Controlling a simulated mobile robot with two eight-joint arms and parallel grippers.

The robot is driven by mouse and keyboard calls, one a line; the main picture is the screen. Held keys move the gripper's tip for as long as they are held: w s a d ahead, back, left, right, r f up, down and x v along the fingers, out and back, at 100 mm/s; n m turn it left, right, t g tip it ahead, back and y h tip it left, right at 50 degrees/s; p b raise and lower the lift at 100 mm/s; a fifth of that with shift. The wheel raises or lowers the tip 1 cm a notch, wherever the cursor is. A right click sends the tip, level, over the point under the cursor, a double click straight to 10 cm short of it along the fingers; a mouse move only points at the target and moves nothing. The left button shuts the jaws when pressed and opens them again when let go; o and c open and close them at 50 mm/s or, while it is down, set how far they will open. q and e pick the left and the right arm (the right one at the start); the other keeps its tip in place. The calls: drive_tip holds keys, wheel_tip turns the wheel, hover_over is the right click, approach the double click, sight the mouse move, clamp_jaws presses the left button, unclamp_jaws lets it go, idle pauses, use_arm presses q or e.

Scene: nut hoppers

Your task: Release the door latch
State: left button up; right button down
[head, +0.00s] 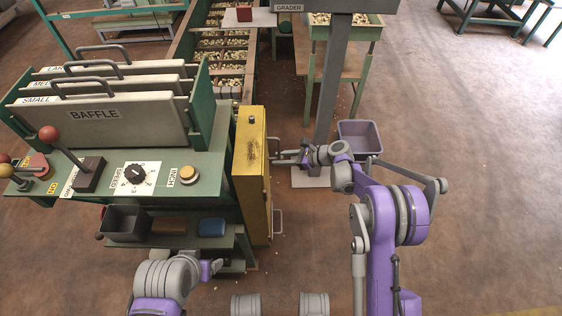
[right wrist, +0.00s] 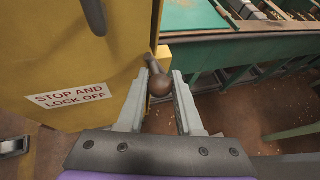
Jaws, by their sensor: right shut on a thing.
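The yellow door (head: 249,178) is on the right end of the green machine; it looks closed. In the right wrist view, the door (right wrist: 60,60) carries a "STOP AND LOCK OFF" label (right wrist: 68,95). A latch with a brown ball knob (right wrist: 160,85) stands at the door's edge. My right gripper (right wrist: 160,92) is shut on the knob, with one finger on each side. In the head view, my right gripper (head: 282,157) is beside the door's right face, and the knob is too small to make out. My left gripper (head: 214,268) is low near the machine's front shelf, its jaw opening unclear.
The green bench (head: 215,168) holds levers, a speed dial (head: 135,176) and an inch button (head: 188,173). Baffle plates (head: 100,118) stand behind. A grey post (head: 330,90) and a purple bin (head: 360,138) are beyond my right arm. Open floor lies at the right.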

drive_tip(key=m+g, duration=0.1)
drive_tip(key=w+m+g+b, duration=0.1)
drive_tip(key=m+g+b, duration=0.1)
drive_tip(key=g, duration=0.1)
drive_tip(key=shift+w+r+h, duration=0.2)
drive_tip(key=shift+w+h, duration=0.1)
drive_tip(key=shift+m, duration=0.3)
idle(0.3)
drive_tip(key=c, duration=0.6)
unclamp_jaws()
drive_tip(key=p+v, duration=0.2)
drive_tip(key=v, duration=0.9)
drive_tip(key=shift+w, duration=0.1)
